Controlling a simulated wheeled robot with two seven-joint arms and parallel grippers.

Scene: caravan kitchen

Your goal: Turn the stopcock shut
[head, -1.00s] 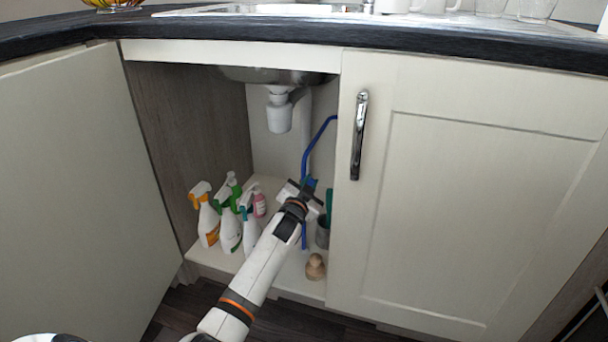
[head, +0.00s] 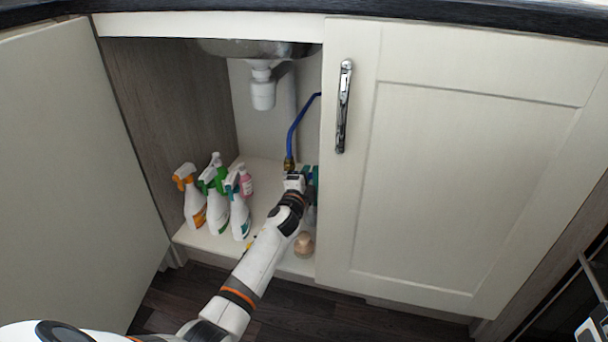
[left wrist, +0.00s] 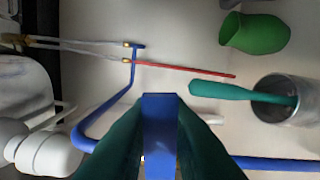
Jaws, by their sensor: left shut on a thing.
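The stopcock sits on a blue pipe (head: 293,135) under the sink, with a brass fitting (head: 289,163) just above my gripper in the head view. My left gripper (head: 294,183) is at the stopcock and hides most of it. In the left wrist view, the dark green fingers of my left gripper (left wrist: 160,125) are shut on the blue stopcock lever (left wrist: 160,122). There the lever appears to lie crosswise to the blue pipe (left wrist: 275,163). The valve body is hidden behind the lever and fingers.
Spray bottles (head: 217,205) and a pink bottle (head: 246,183) stand left of my arm. A metal cup (left wrist: 277,98) and green vase (left wrist: 254,33) are near the gripper. The closed door (head: 450,180) bounds the right.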

